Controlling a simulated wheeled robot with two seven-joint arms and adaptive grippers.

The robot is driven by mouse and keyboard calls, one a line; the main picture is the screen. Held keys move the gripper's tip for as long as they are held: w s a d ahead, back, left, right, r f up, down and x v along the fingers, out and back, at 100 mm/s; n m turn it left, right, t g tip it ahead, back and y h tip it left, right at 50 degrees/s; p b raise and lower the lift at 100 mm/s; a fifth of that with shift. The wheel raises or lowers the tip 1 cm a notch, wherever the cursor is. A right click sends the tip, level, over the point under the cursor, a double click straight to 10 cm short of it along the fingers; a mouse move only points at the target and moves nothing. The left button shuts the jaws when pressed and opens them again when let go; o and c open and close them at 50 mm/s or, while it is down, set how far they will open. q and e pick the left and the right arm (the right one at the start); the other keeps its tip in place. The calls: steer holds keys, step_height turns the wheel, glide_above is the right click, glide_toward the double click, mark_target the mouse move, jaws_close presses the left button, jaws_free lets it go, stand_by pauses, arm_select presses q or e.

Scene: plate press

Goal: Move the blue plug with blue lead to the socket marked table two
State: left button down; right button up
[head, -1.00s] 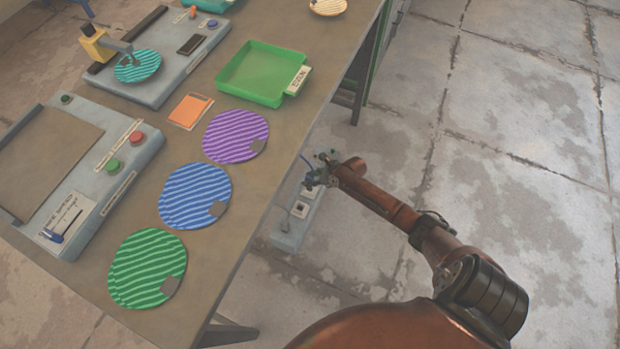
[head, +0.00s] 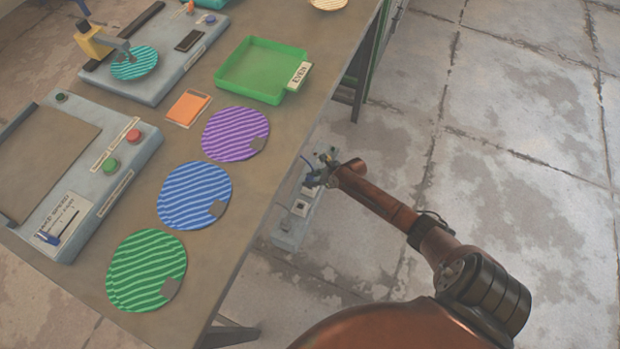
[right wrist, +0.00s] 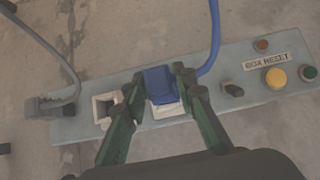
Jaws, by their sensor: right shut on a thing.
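In the right wrist view my right gripper (right wrist: 158,84) is shut on the blue plug (right wrist: 161,86), with a finger on each side. The blue lead (right wrist: 213,40) runs up from beside the right finger. The plug is over a white socket (right wrist: 168,110) on the grey socket box (right wrist: 228,70); I cannot tell whether it is seated or just above. An empty white socket (right wrist: 104,106) is to its left. No table marking is readable on the sockets. In the head view my right gripper (head: 322,170) is low beside the table. My left gripper is not in view.
A grey plug (right wrist: 52,106) with a grey lead is at the box's left end. A yellow button (right wrist: 275,78), switches and a BOX RESET label are at the right. The table (head: 215,255) stands left of my arm; open floor (head: 520,200) is to the right.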

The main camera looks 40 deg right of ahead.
steer(key=shift+f+b, duration=0.35)
steer(key=shift+f, duration=0.5)
steer(key=o, duration=1.2)
steer(key=shift+o, duration=0.2)
